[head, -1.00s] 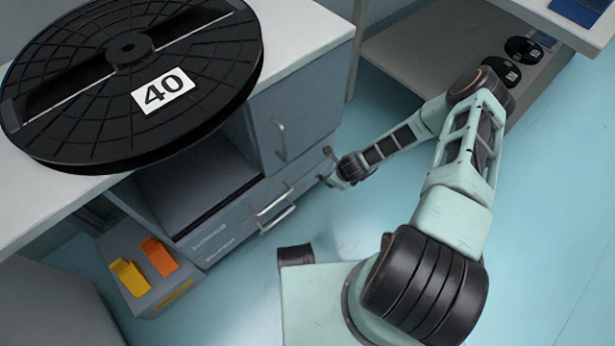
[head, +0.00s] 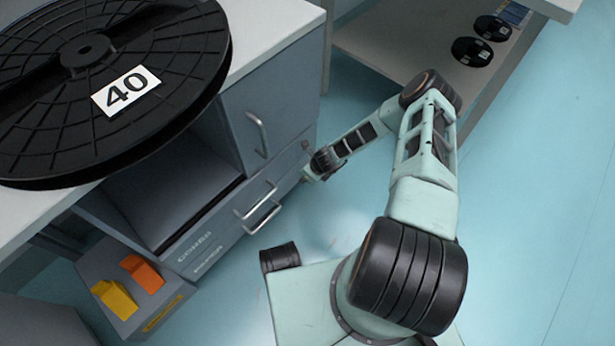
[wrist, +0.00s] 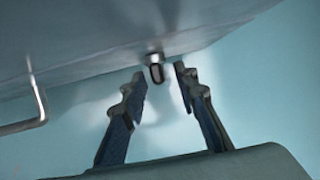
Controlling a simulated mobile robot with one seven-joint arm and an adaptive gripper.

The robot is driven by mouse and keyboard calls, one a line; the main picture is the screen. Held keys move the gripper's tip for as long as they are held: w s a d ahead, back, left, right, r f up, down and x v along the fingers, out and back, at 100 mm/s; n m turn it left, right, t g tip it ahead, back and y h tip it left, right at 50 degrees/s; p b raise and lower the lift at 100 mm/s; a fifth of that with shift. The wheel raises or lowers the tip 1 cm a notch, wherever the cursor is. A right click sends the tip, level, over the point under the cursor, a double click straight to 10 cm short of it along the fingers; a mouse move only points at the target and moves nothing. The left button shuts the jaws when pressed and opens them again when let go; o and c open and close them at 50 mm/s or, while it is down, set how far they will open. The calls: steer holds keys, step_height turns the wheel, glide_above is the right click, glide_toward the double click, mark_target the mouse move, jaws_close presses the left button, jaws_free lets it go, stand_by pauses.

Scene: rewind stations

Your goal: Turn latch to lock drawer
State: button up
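The grey drawer (head: 226,238) is in the low cabinet and looks shut, with a silver bar handle (head: 260,208). My gripper (head: 308,174) is at the right end of the drawer front, and the latch is hidden there in the head view. In the wrist view a small metal latch (wrist: 156,72) with a dark end sticks out from the drawer face (wrist: 90,55). My gripper (wrist: 158,80) is open, with a fingertip on either side of the latch and visible gaps to both. The drawer handle also shows at left in the wrist view (wrist: 38,105).
A large black reel (head: 150,105) marked 40 lies on the countertop (head: 280,25). A cabinet door with a handle (head: 257,134) is above the drawer. A grey box with yellow and orange pieces (head: 150,310) stands at lower left. Floor at right is clear.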

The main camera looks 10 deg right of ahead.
steer(key=shift+a+f, duration=0.1)
steer(key=shift+f, duration=0.1)
jaws_close()
stand_by(0.5)
steer(key=n+t+h, duration=0.1)
steer(key=t+h, duration=0.1)
steer(key=f+n+t+h, duration=0.1)
steer(key=t+h, duration=0.1)
steer(key=h, duration=0.1)
steer(key=s+t+h, duration=0.1)
steer(key=t+h, duration=0.2)
steer(key=shift+a+f+n, duration=0.2)
steer(key=shift+a+n, duration=0.1)
steer(key=shift+n, duration=0.1)
stand_by(0.4)
steer(key=shift+w+r+t, duration=0.1)
steer(key=shift+r+t, duration=0.05)
steer(key=shift+t, duration=0.15)
